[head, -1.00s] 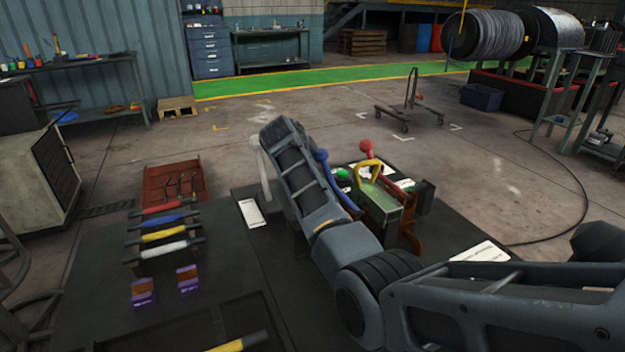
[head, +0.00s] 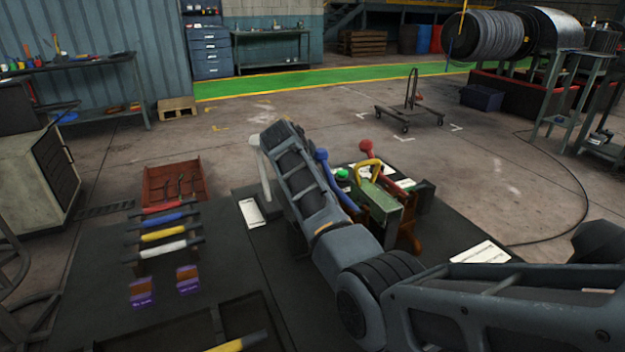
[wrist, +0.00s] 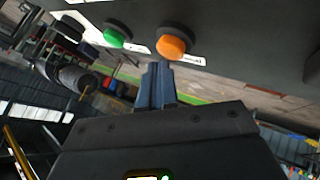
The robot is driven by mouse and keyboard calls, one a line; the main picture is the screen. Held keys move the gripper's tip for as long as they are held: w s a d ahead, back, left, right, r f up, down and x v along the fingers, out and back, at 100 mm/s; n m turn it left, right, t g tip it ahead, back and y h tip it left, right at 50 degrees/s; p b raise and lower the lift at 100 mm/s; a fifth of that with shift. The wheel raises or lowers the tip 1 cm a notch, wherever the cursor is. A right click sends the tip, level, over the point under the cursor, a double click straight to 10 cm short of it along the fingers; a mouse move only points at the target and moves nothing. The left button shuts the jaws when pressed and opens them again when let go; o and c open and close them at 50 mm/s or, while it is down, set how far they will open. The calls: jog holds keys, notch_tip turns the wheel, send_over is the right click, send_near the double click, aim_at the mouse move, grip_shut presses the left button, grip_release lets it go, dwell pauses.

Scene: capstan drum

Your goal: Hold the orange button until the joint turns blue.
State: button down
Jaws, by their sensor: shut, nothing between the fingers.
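The orange button (wrist: 171,46) is a round dome on a dark panel at the top of the wrist view. A green button (wrist: 115,35) is to its left; a green button (head: 342,174) also shows in the head view. My gripper (wrist: 157,68) is shut and empty, its fingertips just below the orange button in the wrist view. I cannot tell whether they touch it. In the head view my arm hides the gripper and the orange button. I cannot make out the joint or its colour.
Coloured-handled tools (head: 163,236) and a red tray (head: 174,180) lie on the left. The floor beyond is mostly open.

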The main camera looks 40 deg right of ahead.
jog(key=shift+f, duration=0.55)
dwell(0.4)
jog(key=shift+r, duration=0.15)
dwell(2.0)
jog(key=shift+r+p, duration=0.6)
jog(key=shift+r, duration=0.25)
jog(key=shift+r, duration=0.1)
notch_tip(320, 180, up, 5)
jog(key=p, duration=0.4)
